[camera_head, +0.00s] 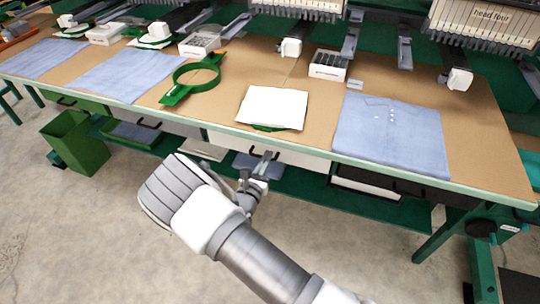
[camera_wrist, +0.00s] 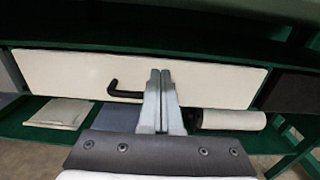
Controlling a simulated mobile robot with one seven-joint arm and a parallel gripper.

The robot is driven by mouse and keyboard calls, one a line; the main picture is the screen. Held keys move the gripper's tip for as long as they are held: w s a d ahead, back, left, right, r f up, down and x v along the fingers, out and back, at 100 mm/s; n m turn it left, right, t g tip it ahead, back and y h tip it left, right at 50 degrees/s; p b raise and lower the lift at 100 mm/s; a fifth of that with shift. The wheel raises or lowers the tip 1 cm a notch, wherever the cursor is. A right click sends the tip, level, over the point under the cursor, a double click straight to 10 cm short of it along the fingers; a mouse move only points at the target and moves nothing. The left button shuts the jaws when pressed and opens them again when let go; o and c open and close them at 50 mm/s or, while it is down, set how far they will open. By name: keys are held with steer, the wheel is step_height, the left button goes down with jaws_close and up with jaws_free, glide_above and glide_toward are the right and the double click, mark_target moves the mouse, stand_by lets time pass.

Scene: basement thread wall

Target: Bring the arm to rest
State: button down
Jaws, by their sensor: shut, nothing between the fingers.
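My gripper (camera_head: 262,166) is in front of the long table, just below its front edge. In the wrist view my gripper (camera_wrist: 160,78) has its two grey fingers together, with nothing between them. It points at a white drawer front (camera_wrist: 70,72) with a black bar handle (camera_wrist: 124,92) just left of the fingers. The white drawer (camera_head: 300,157) also shows under the table in the head view and looks closed. Whether the fingertips touch the drawer front cannot be told.
The table (camera_head: 480,120) holds folded blue shirts (camera_head: 390,135), a white sheet (camera_head: 272,106) on a green hoop, another green hoop (camera_head: 194,78) and small boxes. Embroidery heads stand behind. A green bin (camera_head: 76,143) is at left. A shelf below holds folded cloth (camera_wrist: 62,112) and a white roll (camera_wrist: 232,120).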

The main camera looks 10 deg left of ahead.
steer(key=s+a+p, duration=0.1)
steer(key=s, duration=0.9)
steer(key=shift+s+f, duration=0.1)
